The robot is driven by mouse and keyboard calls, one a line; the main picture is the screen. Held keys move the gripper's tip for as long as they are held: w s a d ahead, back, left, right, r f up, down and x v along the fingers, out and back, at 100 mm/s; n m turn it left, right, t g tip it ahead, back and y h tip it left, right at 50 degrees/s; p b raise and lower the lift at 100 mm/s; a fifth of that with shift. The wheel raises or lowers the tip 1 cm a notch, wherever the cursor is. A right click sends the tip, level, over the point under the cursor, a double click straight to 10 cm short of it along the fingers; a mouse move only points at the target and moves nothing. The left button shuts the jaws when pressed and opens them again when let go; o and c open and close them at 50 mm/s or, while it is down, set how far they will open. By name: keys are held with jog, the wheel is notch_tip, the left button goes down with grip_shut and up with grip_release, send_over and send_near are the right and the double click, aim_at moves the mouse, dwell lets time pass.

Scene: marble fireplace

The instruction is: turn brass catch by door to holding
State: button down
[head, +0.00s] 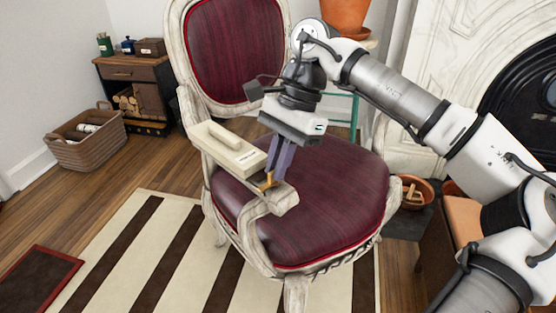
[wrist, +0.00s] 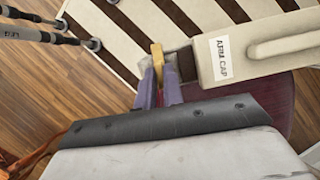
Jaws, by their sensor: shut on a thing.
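A small brass catch (head: 266,181) sits on the front part of the chair's left armrest, just in front of a cream block labelled "ARM CAP" (head: 225,150). In the wrist view the brass catch (wrist: 156,58) stands at the tips of my purple fingers. My gripper (head: 272,178) points down at the armrest and is shut on the catch. The cream block with its raised handle also shows in the wrist view (wrist: 245,62), to the right of the fingers. The fingers hide the lower part of the catch. I see no marking for a holding position.
The armchair (head: 320,200) has a dark red seat and a whitish frame. A striped rug (head: 170,235) lies below it. A wicker basket (head: 85,148) and a small wooden cabinet (head: 150,70) stand at the left. A marble fireplace (head: 440,60) is at the right.

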jog(key=m+t, duration=0.1)
jog(key=m, duration=0.2)
jog(key=shift+s+d+m+y, duration=0.1)
jog(key=shift+m+y, duration=0.3)
jog(key=m+t, duration=0.2)
jog(key=m, duration=0.2)
jog(key=shift+s, duration=0.1)
jog(key=m+b, duration=0.1)
jog(key=m, duration=0.1)
jog(key=m+t, duration=0.1)
jog(key=m, duration=0.2)
jog(key=shift+s+t+b, duration=0.1)
jog(key=shift+t+b, duration=0.2)
jog(key=shift+b, duration=0.1)
jog(key=shift+s+m+t+h+b, duration=0.1)
jog(key=shift+m+t+h+b, duration=0.25)
jog(key=shift+m, duration=0.75)
jog(key=shift+m+t+h+b, duration=0.25)
jog(key=shift+m+t+b, duration=0.1)
jog(key=shift+m, duration=0.75)
jog(key=c, duration=1.5)
grip_release()
